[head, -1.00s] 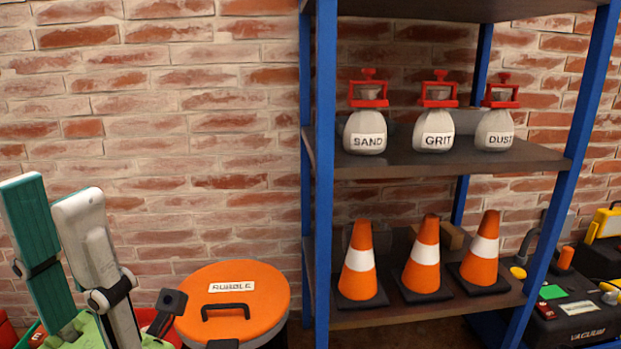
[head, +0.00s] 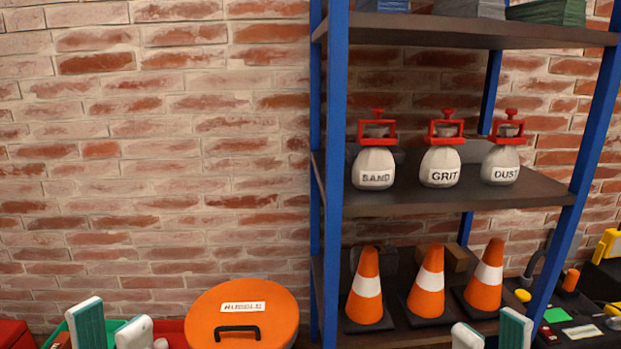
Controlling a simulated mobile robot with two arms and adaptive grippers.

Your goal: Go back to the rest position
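My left gripper (head: 109,333) shows only as two fingertips at the bottom left edge, one with a ridged teal pad and one rounded and white. They stand apart with nothing visible between them, so it looks open. My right gripper (head: 491,335) shows in the same way at the bottom edge, before the lower shelf. Its white tip and teal-padded tip are apart with nothing visible between them. The rest of both grippers and arms is below the picture.
A brick wall is behind. Cases (head: 580,330) stand at right.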

